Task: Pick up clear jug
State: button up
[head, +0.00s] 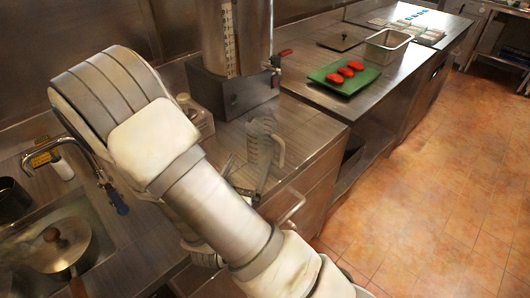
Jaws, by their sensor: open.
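The clear jug (263,143) stands upright on the steel counter in the middle of the head view, in front of the tall metal dispenser. It is see-through and ribbed, with a handle on its right side. My gripper (246,176) is open, its dark fingers showing just below and left of the jug in the picture. My forearm hides most of the hand. I cannot tell whether a finger touches the jug; it does not look gripped.
The metal dispenser (248,90) with a red-handled tap stands behind the jug. A green tray (343,87) with red pieces and a steel pan (387,46) sit farther right. The tiled floor at right is clear.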

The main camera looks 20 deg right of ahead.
aim_at(257, 144)
jog(key=shift+b+x, duration=2.15)
jog(key=shift+b, duration=0.55)
jog(key=x, duration=0.4)
jog(key=shift+w+d+p, duration=0.1)
jog(key=shift+p, duration=0.25)
jog(key=shift+x, duration=2.85)
jog(key=c, duration=1.1)
